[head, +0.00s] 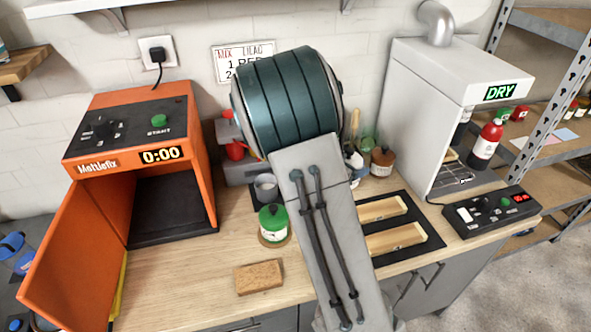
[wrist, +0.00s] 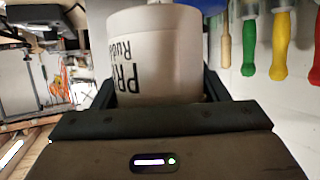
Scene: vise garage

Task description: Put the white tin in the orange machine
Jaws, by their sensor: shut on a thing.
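The white tin (wrist: 155,55) fills the top middle of the wrist view, with black lettering that appears upside down there. My gripper (wrist: 157,88) is shut on it, one finger on each side. In the head view my arm hides both the gripper and the tin. The orange machine (head: 205,185) stands at the left of the bench in the head view. Its door (head: 75,255) is swung open to the left, and its dark inside (head: 165,205) looks empty. Its display reads 0:00, and it has a green button (head: 158,120).
A white drying machine (head: 430,90) stands at right. Coloured tool handles (wrist: 281,45) show beside the held tin.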

